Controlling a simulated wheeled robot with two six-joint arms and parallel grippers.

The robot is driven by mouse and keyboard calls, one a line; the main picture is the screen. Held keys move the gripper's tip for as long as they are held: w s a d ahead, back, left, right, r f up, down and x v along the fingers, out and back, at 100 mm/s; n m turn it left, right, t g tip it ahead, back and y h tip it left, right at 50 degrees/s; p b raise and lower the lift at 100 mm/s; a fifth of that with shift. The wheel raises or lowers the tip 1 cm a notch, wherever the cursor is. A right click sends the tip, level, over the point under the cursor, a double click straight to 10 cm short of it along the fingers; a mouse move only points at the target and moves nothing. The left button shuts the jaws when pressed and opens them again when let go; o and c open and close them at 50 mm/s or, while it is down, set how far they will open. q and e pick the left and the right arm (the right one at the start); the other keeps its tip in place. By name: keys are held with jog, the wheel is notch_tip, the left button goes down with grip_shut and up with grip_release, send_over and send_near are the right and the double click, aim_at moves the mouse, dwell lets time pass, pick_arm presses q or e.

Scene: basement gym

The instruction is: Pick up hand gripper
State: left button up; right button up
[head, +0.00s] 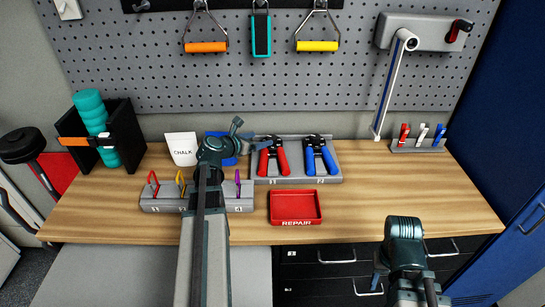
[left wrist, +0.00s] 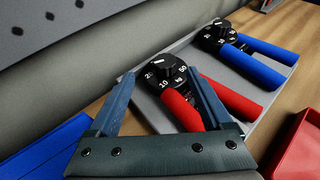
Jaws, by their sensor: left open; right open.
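Two hand grippers lie in a grey two-slot holder (head: 297,180) on the wooden bench. The red-handled hand gripper (head: 272,157) is at left, the blue-handled one (head: 320,157) at right. Both have black dials. My left gripper (head: 251,135) is open and empty, just left of the red hand gripper. In the left wrist view its fingers (left wrist: 162,78) stand apart in front of the red hand gripper (left wrist: 182,102), and the right finger overlaps part of it; contact cannot be told. The blue hand gripper (left wrist: 245,55) lies farther off. My right gripper (head: 379,268) is low at the front, partly hidden.
A red REPAIR tray (head: 296,207) sits in front of the holder. A clip rack (head: 160,203), a chalk bag (head: 182,149) and a blue item (head: 228,158) are near my left arm. A pegboard (head: 280,90) rises behind. Bench right of the tray is clear.

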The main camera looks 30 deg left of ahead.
aim_at(271, 137)
pick_arm(q)
jog(key=shift+w+d, duration=0.1)
jog(key=shift+w, duration=0.1)
jog(key=x, duration=0.1)
jog(key=b+x, duration=0.1)
jog(key=x, duration=0.1)
jog(key=b+x, duration=0.1)
jog(key=x, duration=0.1)
jog(key=shift+d+f, duration=0.15)
jog(key=shift+d, duration=0.2)
grip_shut()
